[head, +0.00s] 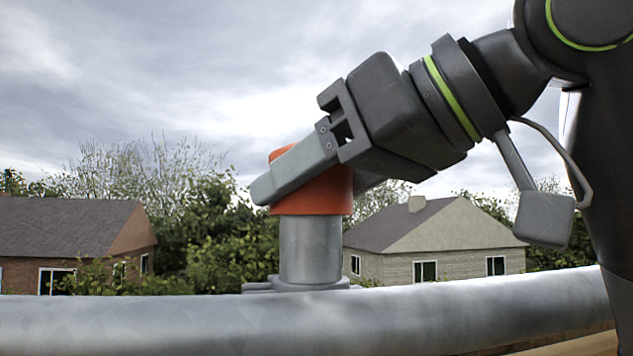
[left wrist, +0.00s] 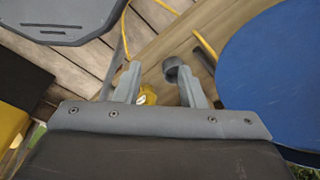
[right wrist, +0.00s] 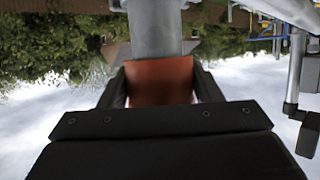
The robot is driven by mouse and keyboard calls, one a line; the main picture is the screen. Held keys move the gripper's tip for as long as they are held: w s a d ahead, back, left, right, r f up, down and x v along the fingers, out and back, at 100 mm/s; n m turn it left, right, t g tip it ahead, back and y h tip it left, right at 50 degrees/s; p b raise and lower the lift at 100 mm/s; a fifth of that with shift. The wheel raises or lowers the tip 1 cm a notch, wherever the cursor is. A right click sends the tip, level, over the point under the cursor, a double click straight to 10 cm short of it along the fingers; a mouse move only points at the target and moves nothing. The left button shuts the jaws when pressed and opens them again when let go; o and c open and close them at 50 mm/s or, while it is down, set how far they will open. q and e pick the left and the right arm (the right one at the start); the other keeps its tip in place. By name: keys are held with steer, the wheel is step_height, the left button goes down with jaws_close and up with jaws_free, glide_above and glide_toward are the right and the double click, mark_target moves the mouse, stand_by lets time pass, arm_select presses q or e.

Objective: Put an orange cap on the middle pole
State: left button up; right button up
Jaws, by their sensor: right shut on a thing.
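The orange cap (head: 325,192) is at the top of an upright grey metal pole (head: 310,248) in the head view. My right gripper (head: 290,188) is shut on the cap, coming in from the upper right with one finger across its near side. In the right wrist view the cap (right wrist: 160,80) is between the two fingers, in line with the pole (right wrist: 153,25). The cap's lower rim meets the pole; how far it is over the pole is hidden. My left gripper (left wrist: 158,80) shows only in the left wrist view, with its fingers apart and nothing clearly held.
A thick grey rail (head: 200,318) runs across the front below the pole. Houses and trees stand far behind. The left wrist view shows a wooden deck (left wrist: 80,75), a large blue round thing (left wrist: 270,75) and yellow cords. Metal bars (right wrist: 295,70) are at the right wrist view's right.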

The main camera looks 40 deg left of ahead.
steer(key=shift+f+b, duration=0.55)
steer(key=shift+f, duration=0.05)
stand_by(0.3)
steer(key=o, duration=0.7)
steer(key=shift+p+v, duration=0.95)
steer(key=shift+v, duration=4.6)
